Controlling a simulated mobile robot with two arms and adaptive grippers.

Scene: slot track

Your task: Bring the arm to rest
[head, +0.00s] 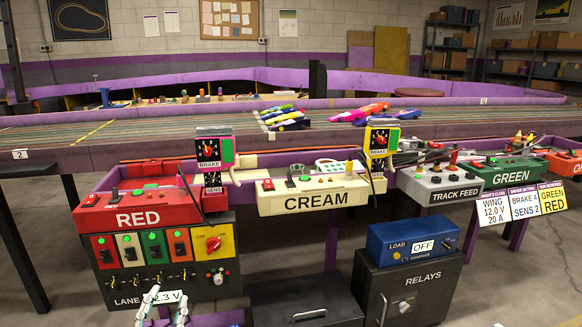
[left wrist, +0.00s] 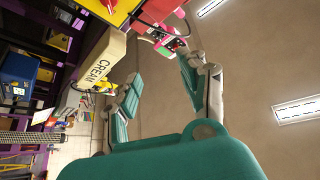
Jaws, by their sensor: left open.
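My left gripper (head: 166,299) shows at the bottom of the head view, in front of the lower edge of the lane panel (head: 221,252). Its two fingers point up and stand apart with nothing between them. In the left wrist view the same gripper (left wrist: 158,88) has its teal finger pads spread wide, with only the room behind in the gap. The cream box (left wrist: 103,62) and a red part lie beyond the fingertips there, apart from them. Most of the left arm is out of frame. My right gripper is in neither view.
The red station (head: 150,208), the cream station (head: 310,198) and the green station (head: 510,168) line the track's near edge. A blue charger (head: 395,255) sits on the relays cabinet (head: 425,285). A dark cabinet (head: 305,293) stands at the bottom middle. Several toy cars are on the track.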

